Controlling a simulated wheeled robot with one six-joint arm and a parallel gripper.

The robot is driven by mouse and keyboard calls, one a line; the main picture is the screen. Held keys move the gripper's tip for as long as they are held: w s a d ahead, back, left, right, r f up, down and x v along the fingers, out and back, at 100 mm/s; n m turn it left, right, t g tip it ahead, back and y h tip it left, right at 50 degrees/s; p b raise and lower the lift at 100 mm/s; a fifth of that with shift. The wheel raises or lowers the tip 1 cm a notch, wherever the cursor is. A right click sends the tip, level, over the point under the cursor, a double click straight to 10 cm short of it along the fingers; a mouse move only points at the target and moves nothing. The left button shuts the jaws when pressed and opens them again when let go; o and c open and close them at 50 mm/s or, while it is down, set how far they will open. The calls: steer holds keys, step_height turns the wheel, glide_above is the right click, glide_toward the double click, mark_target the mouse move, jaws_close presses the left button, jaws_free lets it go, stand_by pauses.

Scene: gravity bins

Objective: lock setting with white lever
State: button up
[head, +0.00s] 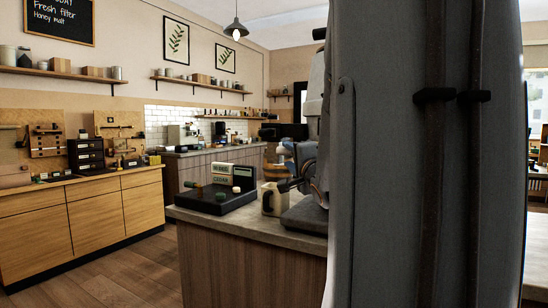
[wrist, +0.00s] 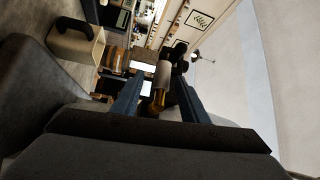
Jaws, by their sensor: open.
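In the wrist view a white cylindrical lever (wrist: 163,72) with a brass-coloured base (wrist: 157,100) shows between the two blue fingers of my gripper (wrist: 160,86). The fingers are apart, with gaps beside the lever, and I cannot tell whether either touches it. My grey arm or column hides much of that machine, and I cannot make out the white lever there.
A black stand (head: 215,203) with a sign and pale and green knobs sits on the counter (head: 190,214). Wooden cabinets (head: 90,212) line the left wall.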

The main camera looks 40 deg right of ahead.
steer(key=shift+w+d+r, duration=0.1)
steer(key=shift+r, duration=0.1)
steer(key=shift+w+d+r, duration=0.1)
steer(key=shift+w, duration=0.2)
steer(key=x, duration=0.7)
jaws_close()
